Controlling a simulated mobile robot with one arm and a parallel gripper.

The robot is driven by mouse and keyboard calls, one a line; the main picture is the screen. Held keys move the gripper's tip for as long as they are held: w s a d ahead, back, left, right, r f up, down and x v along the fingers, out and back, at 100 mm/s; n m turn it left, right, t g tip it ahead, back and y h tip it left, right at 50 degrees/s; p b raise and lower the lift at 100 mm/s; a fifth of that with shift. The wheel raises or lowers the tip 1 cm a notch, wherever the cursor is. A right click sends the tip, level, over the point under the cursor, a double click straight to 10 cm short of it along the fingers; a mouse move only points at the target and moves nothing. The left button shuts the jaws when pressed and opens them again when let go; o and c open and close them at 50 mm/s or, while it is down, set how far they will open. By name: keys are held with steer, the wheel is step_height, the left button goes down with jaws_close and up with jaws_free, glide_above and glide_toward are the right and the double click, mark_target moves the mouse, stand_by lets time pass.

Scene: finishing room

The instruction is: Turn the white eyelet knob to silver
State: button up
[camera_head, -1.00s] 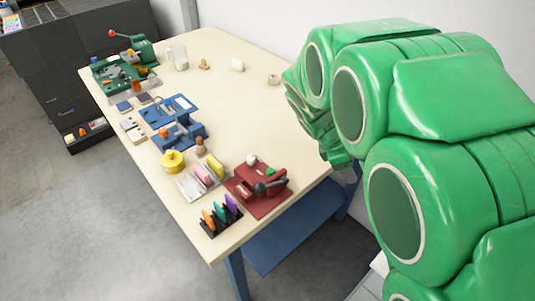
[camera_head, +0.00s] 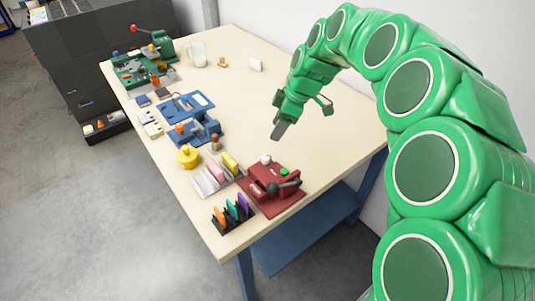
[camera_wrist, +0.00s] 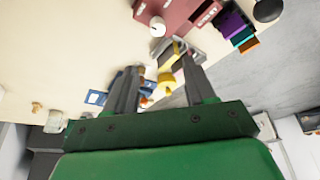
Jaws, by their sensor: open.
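The white knob (camera_head: 265,159) sits at the back of the red machine (camera_head: 264,180) near the table's front right part. The machine also carries a green button (camera_head: 284,171) and a dark lever (camera_head: 285,188). My gripper (camera_head: 281,129) is above the table, behind the knob and apart from it, with nothing held. In the wrist view my gripper (camera_wrist: 160,68) shows two spread fingers, and the white knob (camera_wrist: 158,28) is beyond them near the top, beside the red machine (camera_wrist: 187,12). Silver markings on the knob are too small to make out.
Left of the machine are a tray of coloured blocks (camera_head: 202,187), a rack of coloured discs (camera_head: 220,222) and a yellow pot (camera_head: 188,157). Blue (camera_head: 202,130) and green (camera_head: 132,76) machines stand farther back. The table's middle (camera_head: 245,110) is clear.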

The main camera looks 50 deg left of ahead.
glide_toward(266, 157)
steer(key=shift+x, duration=4.35)
steer(key=shift+c, duration=0.2)
jaws_close()
